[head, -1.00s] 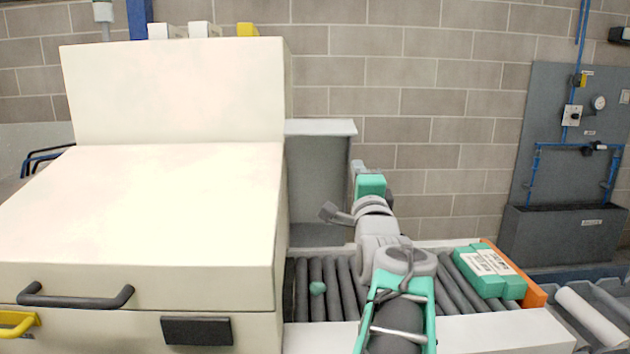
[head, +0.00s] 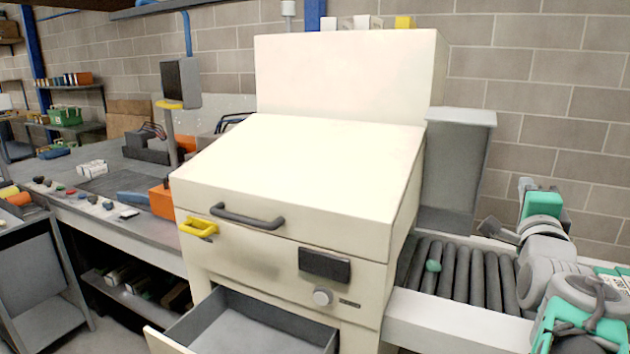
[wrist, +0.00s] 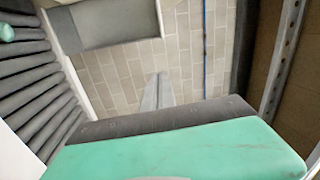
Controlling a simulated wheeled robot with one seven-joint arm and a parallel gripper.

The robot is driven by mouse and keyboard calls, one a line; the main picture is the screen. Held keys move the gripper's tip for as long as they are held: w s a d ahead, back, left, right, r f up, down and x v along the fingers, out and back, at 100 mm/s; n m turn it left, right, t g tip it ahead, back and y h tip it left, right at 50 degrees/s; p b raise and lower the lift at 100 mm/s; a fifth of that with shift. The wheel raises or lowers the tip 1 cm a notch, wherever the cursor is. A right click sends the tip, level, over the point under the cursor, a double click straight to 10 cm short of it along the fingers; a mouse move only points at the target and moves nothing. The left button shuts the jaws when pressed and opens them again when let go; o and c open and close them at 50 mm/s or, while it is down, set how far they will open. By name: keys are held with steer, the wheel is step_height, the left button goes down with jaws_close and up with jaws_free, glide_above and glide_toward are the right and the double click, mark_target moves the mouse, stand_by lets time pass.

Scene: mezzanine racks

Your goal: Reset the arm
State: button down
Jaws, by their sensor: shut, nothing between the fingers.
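My gripper (head: 526,187) is at the right of the head view, at the end of my grey and green arm, raised over the roller conveyor (head: 462,275) in front of the block wall. In the wrist view its narrow grey fingers (wrist: 158,90) are together beyond the green housing, with nothing between them. The fingers are small in the head view and partly hidden by the green block.
A cream machine (head: 300,170) with an open drawer (head: 250,325) fills the middle. A small green ball-like item (head: 433,266) sits on the rollers. A cluttered workbench (head: 130,205) stands at left. A grey chute (head: 455,165) rises behind the conveyor.

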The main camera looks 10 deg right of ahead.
steer(key=w+a+f+n+g+y+p, duration=0.25)
steer(key=a+f+n+y, duration=0.3)
steer(key=a+f, duration=0.45)
steer(key=w+a+f+n+g+y+p, duration=0.1)
steer(key=w+a+f+n+g+y, duration=0.2)
steer(key=a+f+n, duration=0.6)
steer(key=s+a+f+n+g+y+p, duration=0.1)
steer(key=s+a+f+n+g, duration=0.2)
steer(key=s+a+f+n, duration=0.2)
steer(key=s+a+f+n+g+y+p, duration=0.2)
steer(key=s+a+f+n+g, duration=0.2)
steer(key=s+a, duration=0.5)
steer(key=a+f+n, duration=0.1)
steer(key=a, duration=0.3)
steer(key=shift+s, duration=0.25)
